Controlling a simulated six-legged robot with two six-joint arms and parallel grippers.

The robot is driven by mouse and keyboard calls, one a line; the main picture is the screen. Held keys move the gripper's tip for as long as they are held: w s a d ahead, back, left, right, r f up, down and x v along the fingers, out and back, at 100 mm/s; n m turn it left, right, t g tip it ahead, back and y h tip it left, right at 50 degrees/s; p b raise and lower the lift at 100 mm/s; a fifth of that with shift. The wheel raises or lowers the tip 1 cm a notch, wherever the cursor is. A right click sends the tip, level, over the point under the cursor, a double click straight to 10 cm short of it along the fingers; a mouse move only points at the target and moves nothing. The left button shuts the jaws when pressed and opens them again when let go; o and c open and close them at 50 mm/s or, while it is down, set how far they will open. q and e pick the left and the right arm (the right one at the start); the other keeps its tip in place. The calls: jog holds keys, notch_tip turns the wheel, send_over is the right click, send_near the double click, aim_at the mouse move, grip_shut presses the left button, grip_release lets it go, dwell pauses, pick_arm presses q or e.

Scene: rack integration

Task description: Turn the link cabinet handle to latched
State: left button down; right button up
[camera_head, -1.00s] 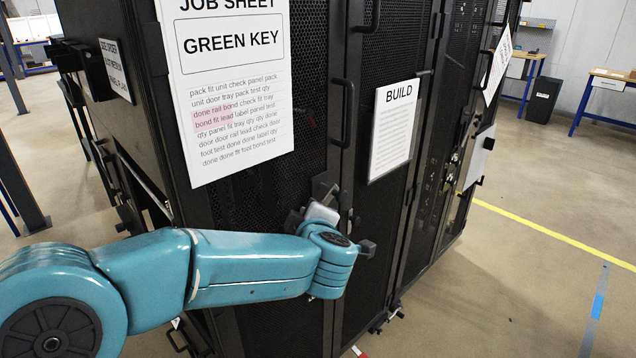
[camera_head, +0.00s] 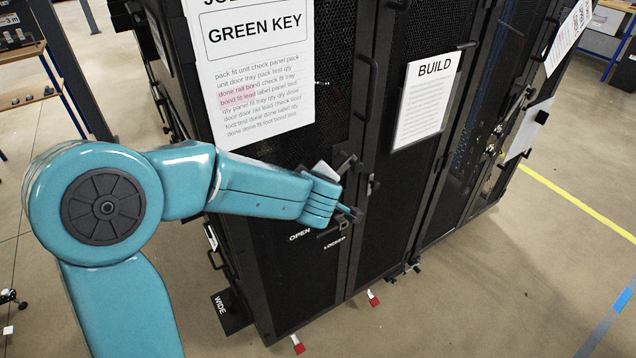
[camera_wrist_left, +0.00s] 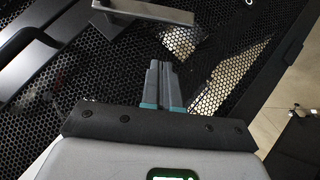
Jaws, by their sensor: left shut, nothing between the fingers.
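The cabinet handle (camera_wrist_left: 145,12) is a pale grey lever at the top of the left wrist view. It lies roughly crosswise there, in front of a black mesh door. My left gripper (camera_wrist_left: 165,68) is shut and empty. Its fingertips are apart from the lever in the picture, below it. In the head view my teal left arm reaches to the link cabinet (camera_head: 290,285), with its wrist by the door near the "OPEN" and "LOCKED" labels. The wrist hides part of the handle area, and I cannot make out the fingertips there. My right gripper is not in view.
A "GREEN KEY" job sheet (camera_head: 262,85) hangs above my wrist. A "BUILD" sheet (camera_head: 424,100) is on the neighbouring door, with a vertical pull handle (camera_head: 366,92) between them. Red-tipped feet stick out at the cabinet base. The floor to the right is open.

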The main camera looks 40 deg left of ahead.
pick_arm(q)
jog(key=w+a+f, duration=0.1)
jog(key=w+f, duration=0.4)
jog(key=shift+a+f, duration=0.2)
jog(key=shift+f, duration=0.2)
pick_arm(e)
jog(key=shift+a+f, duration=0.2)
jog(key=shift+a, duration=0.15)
pick_arm(q)
jog(key=shift+d, duration=0.1)
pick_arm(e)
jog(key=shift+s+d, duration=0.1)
pick_arm(q)
jog(key=w+d+f+n+t+b, duration=0.2)
jog(key=w+f+n+t+b, duration=0.3)
jog(key=b, duration=3.2)
jog(key=shift+w+f+n+t, duration=0.15)
jog(key=shift+f+n+t, duration=0.45)
jog(key=shift+f+t, duration=0.75)
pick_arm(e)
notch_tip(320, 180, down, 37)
pick_arm(q)
jog(key=shift+d+r, duration=0.1)
jog(key=shift+r, duration=0.15)
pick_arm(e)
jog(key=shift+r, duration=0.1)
